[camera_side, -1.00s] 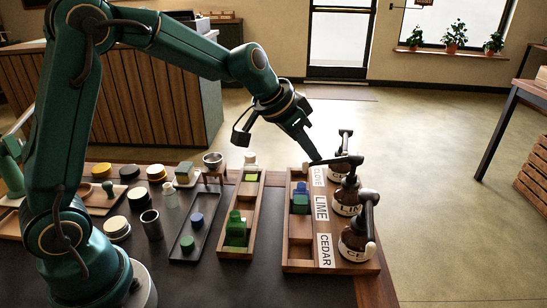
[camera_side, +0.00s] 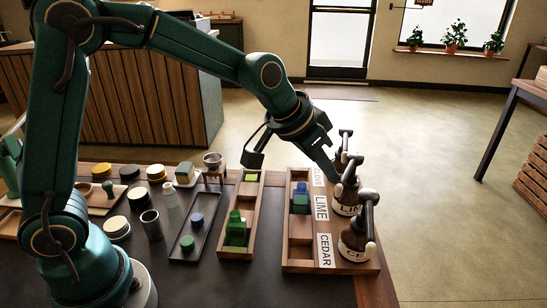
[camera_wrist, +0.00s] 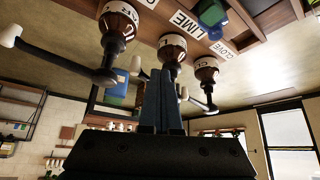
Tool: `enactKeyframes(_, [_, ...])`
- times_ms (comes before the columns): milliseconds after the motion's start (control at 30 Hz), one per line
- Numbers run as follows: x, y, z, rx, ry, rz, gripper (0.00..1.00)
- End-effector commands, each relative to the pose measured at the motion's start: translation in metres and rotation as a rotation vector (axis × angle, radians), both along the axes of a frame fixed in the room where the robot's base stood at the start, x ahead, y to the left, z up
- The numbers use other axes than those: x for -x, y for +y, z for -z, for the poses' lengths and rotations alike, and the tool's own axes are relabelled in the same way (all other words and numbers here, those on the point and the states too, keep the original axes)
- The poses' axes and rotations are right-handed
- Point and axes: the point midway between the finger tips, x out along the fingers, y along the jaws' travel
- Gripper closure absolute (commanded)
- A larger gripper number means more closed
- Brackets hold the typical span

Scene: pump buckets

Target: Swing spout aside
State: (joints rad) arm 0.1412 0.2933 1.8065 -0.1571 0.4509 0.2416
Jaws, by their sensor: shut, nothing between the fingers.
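Three brown pump bottles with dark heads stand in a row along the right of the wooden tray. The lime bottle (camera_side: 345,207) is in the middle, the cedar bottle (camera_side: 355,246) in front, and the clove bottle (camera_side: 338,166) behind, partly hidden. My gripper (camera_side: 335,180) is shut and empty, with its tips at the left of the lime pump head. In the wrist view, my closed fingers (camera_wrist: 161,98) cover part of the lime bottle (camera_wrist: 172,50). The cedar spout (camera_wrist: 62,62) reaches left there. The exact direction of the lime spout and any contact are hard to tell.
The wooden tray (camera_side: 300,267) carries CLOVE, LIME and CEDAR labels and coloured blocks. A narrower wooden tray (camera_side: 235,254) and a dark tray (camera_side: 178,256) lie to its left, with jars and cups beyond. Open floor lies right of the table.

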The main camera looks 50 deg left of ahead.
Motion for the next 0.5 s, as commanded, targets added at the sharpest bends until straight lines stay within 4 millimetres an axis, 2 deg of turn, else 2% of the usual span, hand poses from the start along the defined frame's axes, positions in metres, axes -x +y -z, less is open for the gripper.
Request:
enactKeyframes(267, [-0.005,-0.019,0.0,-0.001,-0.001,0.003,1.0])
enactKeyframes(500, [-0.004,-0.018,0.0,0.001,0.0,-0.001,1.0])
